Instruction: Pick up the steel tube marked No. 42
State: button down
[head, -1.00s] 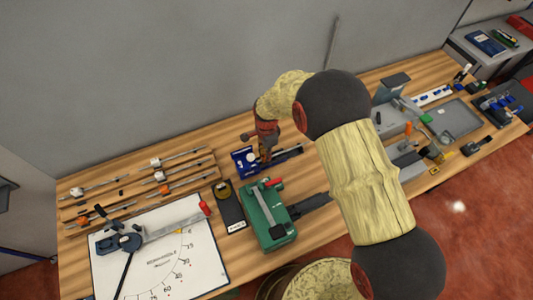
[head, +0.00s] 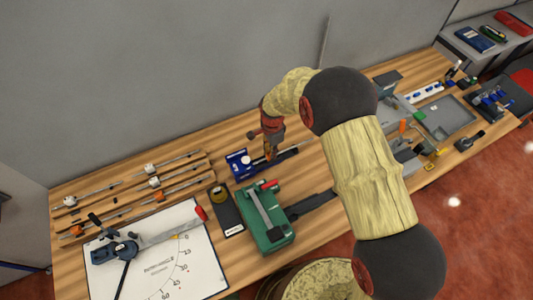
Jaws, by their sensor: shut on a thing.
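My gripper (head: 269,154) is at the back middle of the bench, pointing down just above and beside the blue holder (head: 238,165). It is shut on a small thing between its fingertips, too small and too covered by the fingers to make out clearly. I cannot tell from this view whether it is the steel tube. No No. 42 marking can be read anywhere. A dark strip (head: 291,152) runs right from the blue holder, behind and under the fingers.
A green press (head: 262,228) stands close in front of my gripper. A tape dispenser (head: 227,212) is left of it. Rods on a rack (head: 165,183) and a white angle board (head: 150,272) lie at left. A grey tray (head: 447,115) and fixtures fill the right. The wall rises behind.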

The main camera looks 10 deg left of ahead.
jog(key=shift+w+d, duration=0.1)
jog(key=shift+d, duration=0.05)
jog(key=c, duration=1.7)
grip_release()
jog(key=shift+o, duration=0.2)
notch_tip(320, 180, up, 12)
